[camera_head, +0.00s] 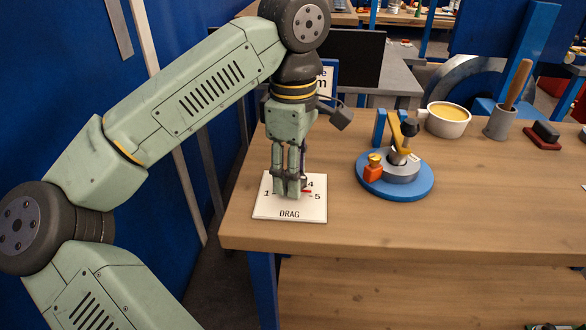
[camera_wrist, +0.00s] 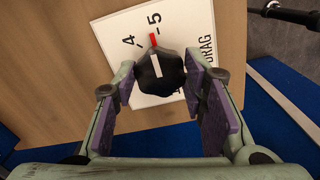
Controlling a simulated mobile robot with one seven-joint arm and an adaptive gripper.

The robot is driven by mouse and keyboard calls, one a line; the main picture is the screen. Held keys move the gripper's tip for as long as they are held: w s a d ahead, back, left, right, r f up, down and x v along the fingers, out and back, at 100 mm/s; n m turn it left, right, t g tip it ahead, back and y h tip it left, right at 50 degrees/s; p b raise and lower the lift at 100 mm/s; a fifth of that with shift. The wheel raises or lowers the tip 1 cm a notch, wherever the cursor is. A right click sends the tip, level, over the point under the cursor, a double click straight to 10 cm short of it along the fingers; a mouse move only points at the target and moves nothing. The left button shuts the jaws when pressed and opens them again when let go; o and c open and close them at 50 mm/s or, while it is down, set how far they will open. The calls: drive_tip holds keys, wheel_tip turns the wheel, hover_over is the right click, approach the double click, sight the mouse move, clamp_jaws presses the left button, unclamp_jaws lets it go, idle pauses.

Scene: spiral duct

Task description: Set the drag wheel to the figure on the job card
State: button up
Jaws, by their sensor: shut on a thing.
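The drag wheel (camera_wrist: 163,76) is a dark knob with a white line and a red tip, set on a white dial plate (camera_wrist: 190,24). The red tip lies between 4 and 5, close to the 5 mark. The plate, lettered DRAG, lies at the bench's left end in the head view (camera_head: 262,209). My gripper (camera_head: 290,188) points straight down over it and is shut on the wheel, hiding most of the wheel and some figures there. A blue-edged card (camera_head: 328,82) with large lettering stands behind my arm.
A round blue base (camera_head: 424,186) with a grey and yellow fixture stands right of the plate. Farther right are a bowl (camera_head: 447,121), a grey cup with a wooden handle (camera_head: 500,122) and a dark block. The bench front (camera_head: 440,225) is clear.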

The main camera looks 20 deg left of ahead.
drive_tip(key=o, duration=1.2)
drive_tip(key=shift+c, duration=0.2)
wheel_tip(320, 180, up, 8)
drive_tip(key=shift+f, duration=0.25)
drive_tip(key=shift+s, duration=0.1)
